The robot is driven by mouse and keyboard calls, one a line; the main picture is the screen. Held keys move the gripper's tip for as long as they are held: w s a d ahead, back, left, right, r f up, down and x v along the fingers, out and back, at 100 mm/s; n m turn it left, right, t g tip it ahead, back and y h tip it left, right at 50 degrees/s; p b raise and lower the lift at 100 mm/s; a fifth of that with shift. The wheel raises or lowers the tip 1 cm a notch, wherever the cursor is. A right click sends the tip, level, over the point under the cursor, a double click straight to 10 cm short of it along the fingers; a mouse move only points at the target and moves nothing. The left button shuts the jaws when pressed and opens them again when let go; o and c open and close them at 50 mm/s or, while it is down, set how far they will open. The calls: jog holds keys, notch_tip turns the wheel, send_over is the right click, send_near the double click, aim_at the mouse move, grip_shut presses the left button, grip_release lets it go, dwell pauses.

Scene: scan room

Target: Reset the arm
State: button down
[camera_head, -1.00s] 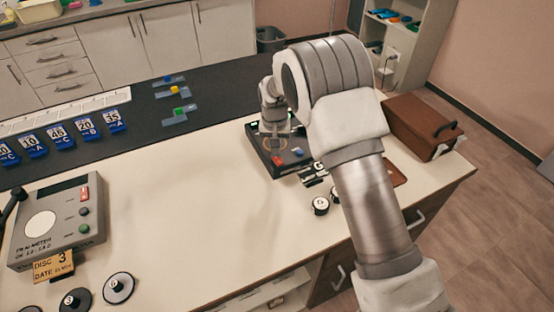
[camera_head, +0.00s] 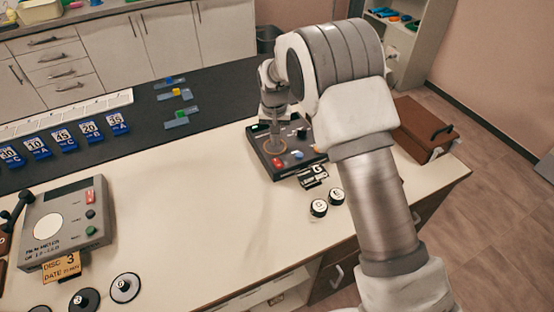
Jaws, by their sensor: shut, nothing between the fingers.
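My arm reaches in from the lower right and bends over the bench in the head view. My gripper (camera_head: 275,128) points down at its far end, over the black box (camera_head: 262,157) with coloured buttons. It looks shut and holds nothing visible. The fingertips are small and partly merge with the box behind them, so I cannot tell whether they touch it.
Two small lettered discs (camera_head: 319,208) and a black label (camera_head: 312,176) lie beside the box. A brown case (camera_head: 424,125) stands right of my arm. A grey meter (camera_head: 68,222) is at left, with blue number cards (camera_head: 66,140) behind. The bench middle is clear.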

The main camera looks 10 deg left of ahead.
jog(key=shift+r, duration=0.25)
jog(key=s+d+r+t, duration=0.1)
jog(key=s+d+r, duration=0.2)
jog(key=d+r, duration=0.35)
jog(key=s+d+r+m, duration=0.1)
jog(key=s+d+r, duration=0.35)
jog(key=r, duration=0.35)
jog(key=s+d+r+t, duration=0.1)
jog(key=s+d+r, duration=0.2)
jog(key=d+r, duration=0.35)
jog(key=s+d+r+t, duration=0.1)
jog(key=s+d, duration=0.4)
jog(key=s, duration=0.5)
jog(key=s+d+r, duration=0.2)
jog(key=s+d, duration=0.3)
jog(key=s, duration=0.6)
jog(key=shift+s+r+t, duration=0.15)
jog(key=shift+s+t, duration=0.1)
jog(key=shift+t, duration=0.15)
